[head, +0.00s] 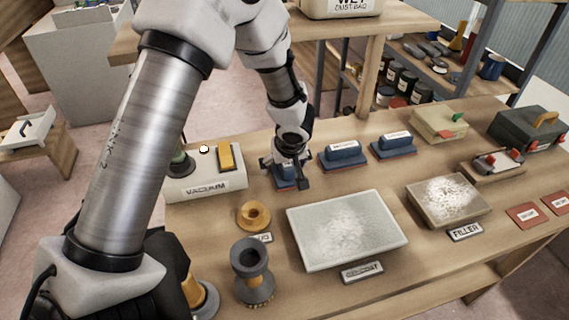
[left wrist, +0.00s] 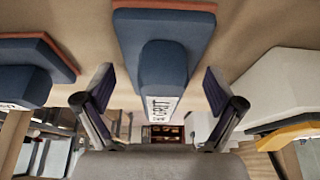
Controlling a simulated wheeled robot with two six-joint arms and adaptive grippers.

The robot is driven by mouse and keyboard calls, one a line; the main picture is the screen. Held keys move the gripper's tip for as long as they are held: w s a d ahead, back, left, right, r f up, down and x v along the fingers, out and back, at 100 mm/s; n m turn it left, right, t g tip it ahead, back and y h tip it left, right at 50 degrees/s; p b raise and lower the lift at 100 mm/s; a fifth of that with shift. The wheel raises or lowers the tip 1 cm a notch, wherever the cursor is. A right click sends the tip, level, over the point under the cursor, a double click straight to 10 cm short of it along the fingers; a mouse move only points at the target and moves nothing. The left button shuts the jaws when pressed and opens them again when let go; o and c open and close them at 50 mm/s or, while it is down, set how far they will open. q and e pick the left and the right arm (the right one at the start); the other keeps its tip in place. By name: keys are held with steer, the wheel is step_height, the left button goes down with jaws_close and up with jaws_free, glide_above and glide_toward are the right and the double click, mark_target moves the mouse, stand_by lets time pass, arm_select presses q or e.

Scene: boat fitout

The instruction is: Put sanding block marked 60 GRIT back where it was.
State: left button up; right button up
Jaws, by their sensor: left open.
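My left gripper (head: 286,174) is open and points down over a blue sanding block (head: 284,184) with a reddish base, which sits on the workbench. In the left wrist view the block (left wrist: 160,60) lies between the two spread fingers (left wrist: 160,97), with a visible gap on each side. Its white label ends in GRIT; I cannot read the number. Two similar blue blocks, a middle one (head: 343,155) and a right one (head: 393,145), stand in a row to its right. Their labels are too small to read. My right gripper is not in view.
A white VACUUM box (head: 206,187) stands close to the left of the gripper. A FILLER tray (head: 421,205) is further right.

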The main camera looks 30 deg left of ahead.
arm_select(q)
steer(key=shift+d+r+p, duration=0.1)
steer(key=shift+r+p, duration=0.3)
steer(key=shift+r, duration=0.1)
steer(key=p+v, duration=0.2)
steer(key=v, duration=0.9)
steer(key=shift+d+r, duration=0.1)
